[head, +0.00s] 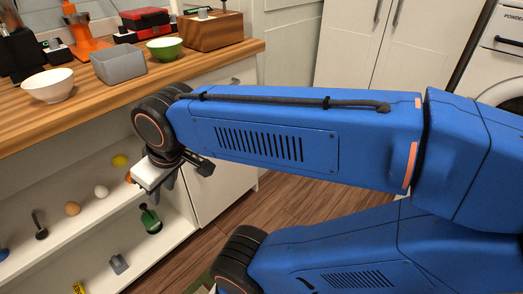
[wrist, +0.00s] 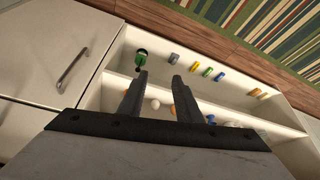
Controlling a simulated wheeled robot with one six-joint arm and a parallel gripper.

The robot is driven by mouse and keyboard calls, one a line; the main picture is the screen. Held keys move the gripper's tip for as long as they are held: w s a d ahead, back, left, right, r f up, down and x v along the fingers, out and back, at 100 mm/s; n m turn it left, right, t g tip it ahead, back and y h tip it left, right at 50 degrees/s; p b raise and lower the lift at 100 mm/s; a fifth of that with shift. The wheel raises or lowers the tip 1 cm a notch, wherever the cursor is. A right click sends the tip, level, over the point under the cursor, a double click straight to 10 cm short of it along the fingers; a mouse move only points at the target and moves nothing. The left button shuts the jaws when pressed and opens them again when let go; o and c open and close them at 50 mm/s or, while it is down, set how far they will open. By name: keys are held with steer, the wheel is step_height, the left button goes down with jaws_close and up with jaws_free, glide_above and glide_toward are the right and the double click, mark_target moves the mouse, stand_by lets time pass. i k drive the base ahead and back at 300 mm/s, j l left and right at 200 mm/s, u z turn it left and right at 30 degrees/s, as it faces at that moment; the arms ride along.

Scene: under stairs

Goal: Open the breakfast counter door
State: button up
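The breakfast counter (head: 185,72) has a wooden top, open white shelves (head: 50,203) and a white front door (head: 222,190) right of the shelves. My arm hides part of this front in the head view. In the wrist view the door (wrist: 38,42) appears shut, with a dark bar handle (wrist: 72,70) near its edge beside the shelves. My gripper (head: 160,188) is in front of the shelves, left of the door. In the wrist view my gripper (wrist: 158,80) is open, with nothing between its fingers, and apart from the handle.
The shelves hold a green bottle (head: 151,219), eggs (head: 101,191) and several small items. Bowls (head: 48,86), a grey bin (head: 119,64) and a wooden box (head: 210,32) stand on the counter. Wooden floor (head: 285,205) is clear beside the counter. A striped rug (wrist: 270,30) lies nearby.

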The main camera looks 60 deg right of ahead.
mark_target(210, 196)
steer(key=z, duration=1.3)
steer(key=k+j+z, duration=0.15)
steer(key=k+z, duration=0.15)
steer(key=k, duration=0.1)
